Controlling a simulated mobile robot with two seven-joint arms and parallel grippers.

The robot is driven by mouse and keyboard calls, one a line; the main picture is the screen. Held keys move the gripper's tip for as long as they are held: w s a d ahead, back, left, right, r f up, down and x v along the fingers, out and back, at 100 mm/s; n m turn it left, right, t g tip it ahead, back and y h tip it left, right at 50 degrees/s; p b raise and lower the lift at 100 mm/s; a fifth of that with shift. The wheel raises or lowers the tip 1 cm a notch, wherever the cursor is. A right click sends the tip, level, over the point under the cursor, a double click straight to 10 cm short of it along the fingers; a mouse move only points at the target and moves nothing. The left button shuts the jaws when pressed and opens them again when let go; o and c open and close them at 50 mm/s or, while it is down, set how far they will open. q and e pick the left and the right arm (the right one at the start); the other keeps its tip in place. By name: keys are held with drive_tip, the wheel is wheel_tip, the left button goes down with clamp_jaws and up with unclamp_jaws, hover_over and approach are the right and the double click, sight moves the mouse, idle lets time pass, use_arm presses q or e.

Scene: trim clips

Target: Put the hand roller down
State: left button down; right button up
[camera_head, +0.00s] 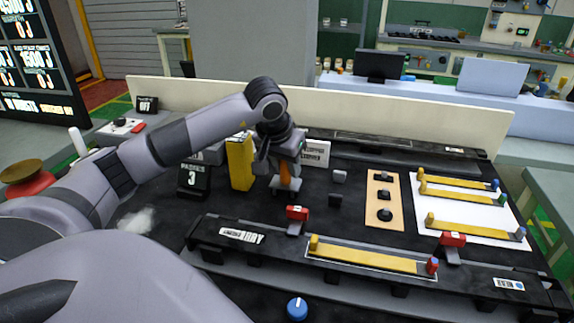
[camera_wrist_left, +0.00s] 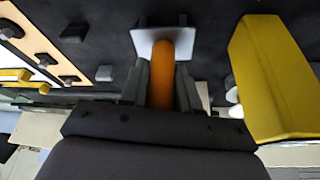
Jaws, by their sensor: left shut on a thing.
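My left gripper (camera_head: 286,163) is shut on the orange handle of the hand roller (camera_head: 286,183), pointing down over the dark bench mat. The roller's grey lower end is at or just above the mat; I cannot tell if it touches. In the left wrist view the orange handle (camera_wrist_left: 163,84) stands between the fingers (camera_wrist_left: 163,85), with a pale grey plate-like part at its far end. The fingers hide part of the handle. My right gripper is not in view.
A yellow block (camera_head: 240,163) and a black number sign (camera_head: 193,180) stand left of the roller. A long black rail (camera_head: 270,243) with red clamps (camera_head: 297,213) lies in front.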

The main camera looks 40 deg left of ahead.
use_arm(q)
drive_tip(key=shift+f, duration=0.1)
drive_tip(key=shift+s+d+f+b, duration=0.1)
drive_tip(key=shift+s+f+b, duration=0.05)
drive_tip(key=shift+f+b, duration=0.35)
drive_tip(key=c, duration=0.8)
unclamp_jaws()
drive_tip(key=shift+f, duration=0.25)
drive_tip(key=shift+r, duration=0.1)
drive_tip(key=shift+r+p, duration=0.2)
drive_tip(key=shift+p, duration=0.1)
drive_tip(key=v, duration=1.3)
drive_tip(key=shift+w+p, duration=0.25)
drive_tip(key=shift+p, duration=0.05)
